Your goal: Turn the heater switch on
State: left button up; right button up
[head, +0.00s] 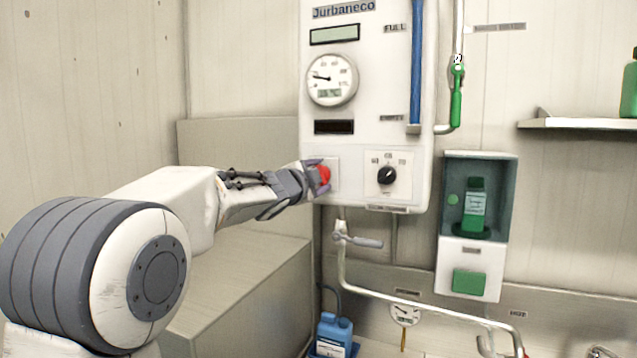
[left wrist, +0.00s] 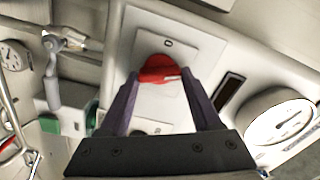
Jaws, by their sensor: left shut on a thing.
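The heater switch is a red rotary knob (head: 324,174) on a pale square plate, low on the left of the white control panel (head: 375,60). My left gripper (head: 318,178) is at the knob, its two fingers on either side of it. In the left wrist view the red knob (left wrist: 158,69) sits between the tips of the dark fingers, with a light mark on its right side. The gripper (left wrist: 160,80) is shut on the knob. Part of the knob and its plate is hidden by the fingers in the head view. My right gripper is not in view.
A black dial (head: 387,175) sits right of the knob, and a round gauge (head: 332,79) above it. A pipe with a grey lever (head: 365,242) runs below the panel. A blue bottle (head: 333,335) stands low down.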

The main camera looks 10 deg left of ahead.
pick_arm(q)
jog(key=shift+f+m+b, duration=0.15)
jog(key=shift+m+b, duration=0.55)
jog(key=shift+m, duration=1.6)
jog(key=o, duration=1.4)
jog(key=shift+s, duration=0.1)
jog(key=b+v, duration=0.2)
jog(key=v, duration=0.8)
jog(key=shift+s, duration=0.15)
